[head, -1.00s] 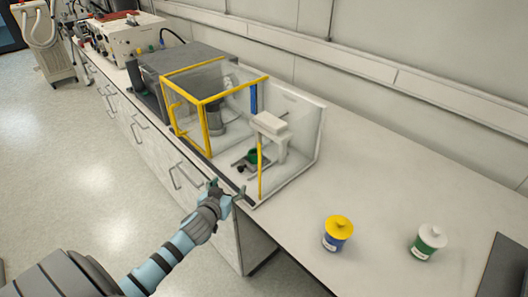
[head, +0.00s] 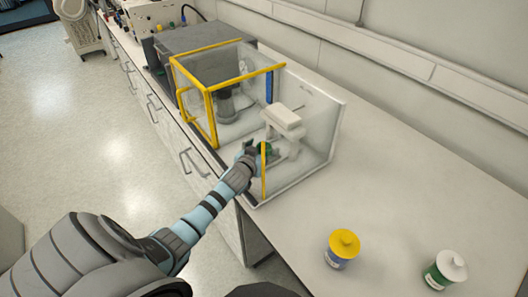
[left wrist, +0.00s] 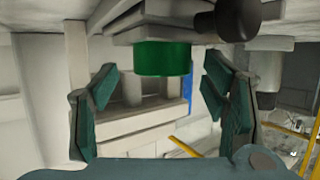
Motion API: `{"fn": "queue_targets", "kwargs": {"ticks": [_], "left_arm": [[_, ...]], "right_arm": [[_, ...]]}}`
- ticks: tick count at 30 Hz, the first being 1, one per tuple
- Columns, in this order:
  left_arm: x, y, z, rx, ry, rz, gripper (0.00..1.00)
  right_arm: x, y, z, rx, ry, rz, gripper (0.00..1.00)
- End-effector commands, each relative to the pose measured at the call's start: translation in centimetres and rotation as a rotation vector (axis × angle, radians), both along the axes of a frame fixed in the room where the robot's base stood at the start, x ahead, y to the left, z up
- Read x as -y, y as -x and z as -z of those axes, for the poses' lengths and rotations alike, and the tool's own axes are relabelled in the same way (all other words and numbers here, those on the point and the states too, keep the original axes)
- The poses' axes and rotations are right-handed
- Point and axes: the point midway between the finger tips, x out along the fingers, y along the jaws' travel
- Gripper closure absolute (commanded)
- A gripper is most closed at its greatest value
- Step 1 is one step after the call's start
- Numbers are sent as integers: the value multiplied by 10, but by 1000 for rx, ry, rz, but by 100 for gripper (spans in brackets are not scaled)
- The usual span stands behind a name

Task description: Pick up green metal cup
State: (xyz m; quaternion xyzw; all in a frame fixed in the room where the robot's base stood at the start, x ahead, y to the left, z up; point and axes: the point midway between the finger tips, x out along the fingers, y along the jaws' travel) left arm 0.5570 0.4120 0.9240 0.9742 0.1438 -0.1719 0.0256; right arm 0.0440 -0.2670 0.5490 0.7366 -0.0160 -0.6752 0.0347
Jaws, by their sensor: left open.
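The green metal cup (left wrist: 163,58) shows in the left wrist view at the upper middle, between and beyond the two fingers. In the head view only a bit of the green cup (head: 265,147) shows, inside the clear case, partly hidden by my gripper. My left gripper (head: 250,150) reaches into the open front of the case, close to the cup. In the left wrist view its fingers (left wrist: 163,105) are apart with nothing between them. My right gripper is not in view.
The clear case has a yellow-framed door (head: 212,118) standing open and a yellow edge post (head: 264,172) beside my gripper. A white device (head: 283,120) stands inside. A yellow-lidded jar (head: 342,248) and a white-lidded jar (head: 445,271) stand on the bench at right.

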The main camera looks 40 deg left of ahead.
Motion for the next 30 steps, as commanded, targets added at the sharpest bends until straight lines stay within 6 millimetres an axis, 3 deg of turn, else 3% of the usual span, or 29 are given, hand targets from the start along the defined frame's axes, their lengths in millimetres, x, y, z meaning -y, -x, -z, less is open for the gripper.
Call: {"fn": "queue_targets", "kwargs": {"ticks": [4, 15, 25, 30], "left_arm": [[-1, 1, 0, -1, 0, -2, 32], [-1, 2, -1, 1, -1, -3, 89], [-2, 2, -9, 1, -2, -4, 89], [-2, 2, -44, 3, -3, -2, 89]], "right_arm": [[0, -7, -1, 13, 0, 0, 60], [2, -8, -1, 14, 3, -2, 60], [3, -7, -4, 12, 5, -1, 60], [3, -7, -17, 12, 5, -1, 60]]}}
